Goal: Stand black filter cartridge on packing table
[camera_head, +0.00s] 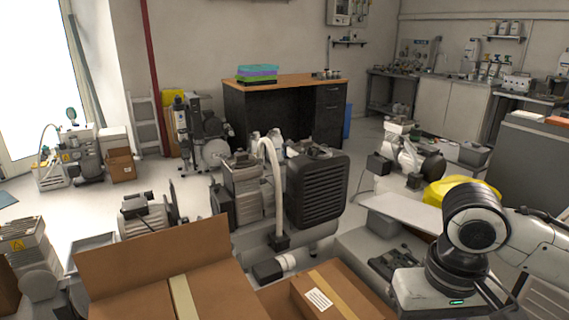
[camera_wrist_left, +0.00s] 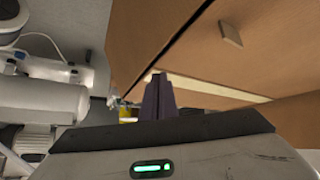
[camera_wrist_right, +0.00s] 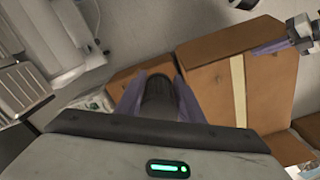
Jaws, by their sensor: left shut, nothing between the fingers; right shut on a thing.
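The black filter cartridge (camera_wrist_right: 158,92) is a dark cylinder between the fingers of my right gripper (camera_wrist_right: 158,85) in the right wrist view. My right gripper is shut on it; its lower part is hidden. My left gripper (camera_wrist_left: 160,88) is shut and empty beside a cardboard box in the left wrist view. I cannot tell which surface is the packing table; a dark desk with a wooden top (camera_head: 285,80) stands at the back.
An open cardboard box (camera_head: 150,255) and a taped box with a white label (camera_head: 318,298) fill the front. A large compressor with a black ribbed housing (camera_head: 318,190) stands behind them. A yellow bin (camera_head: 460,188) is at right. Floor shows at left (camera_head: 60,205).

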